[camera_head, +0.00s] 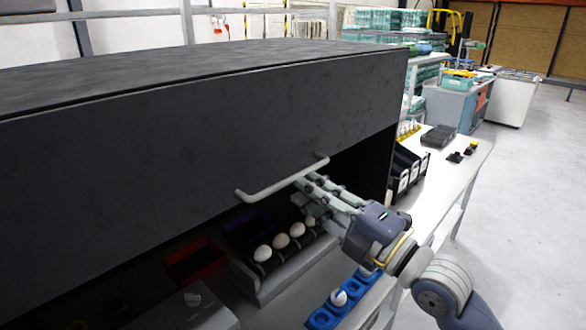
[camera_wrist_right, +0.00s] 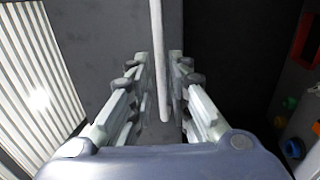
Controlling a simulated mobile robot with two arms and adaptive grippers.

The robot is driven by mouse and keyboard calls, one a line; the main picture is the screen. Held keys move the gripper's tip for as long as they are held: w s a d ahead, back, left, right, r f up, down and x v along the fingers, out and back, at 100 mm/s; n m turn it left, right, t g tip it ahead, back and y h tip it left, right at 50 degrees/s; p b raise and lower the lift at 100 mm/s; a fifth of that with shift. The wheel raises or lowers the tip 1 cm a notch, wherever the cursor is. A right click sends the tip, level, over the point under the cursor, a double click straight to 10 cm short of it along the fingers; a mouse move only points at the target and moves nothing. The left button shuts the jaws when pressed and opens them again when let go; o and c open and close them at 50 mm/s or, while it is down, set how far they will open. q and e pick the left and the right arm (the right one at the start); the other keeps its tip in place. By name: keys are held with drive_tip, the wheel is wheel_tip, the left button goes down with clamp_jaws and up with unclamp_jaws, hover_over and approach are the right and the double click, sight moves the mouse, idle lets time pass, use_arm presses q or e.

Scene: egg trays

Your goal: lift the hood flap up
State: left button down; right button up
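The hood flap (camera_head: 215,130) is the large dark front panel of a black hood, hanging down over the opening below. A light bar handle (camera_head: 280,181) runs along its lower edge. My right gripper (camera_head: 309,179) is at the right part of this handle, coming from the lower right. In the right wrist view the handle (camera_wrist_right: 158,60) passes between the two fingers (camera_wrist_right: 159,62). The fingers stand apart, with a narrow gap visible on each side of the bar, so they do not look closed on it. My left gripper is not in view.
Under the hood, several white eggs (camera_head: 281,241) sit on a grey rack, with a red bin (camera_head: 194,262) beside it. A blue egg tray (camera_head: 330,308) lies in front, below my right arm. A bench (camera_head: 452,175) extends to the right; the floor beyond is clear.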

sight(293, 176)
drive_tip(key=p+x, duration=0.1)
drive_tip(key=x, duration=0.4)
drive_tip(key=shift+p, duration=0.35)
clamp_jaws()
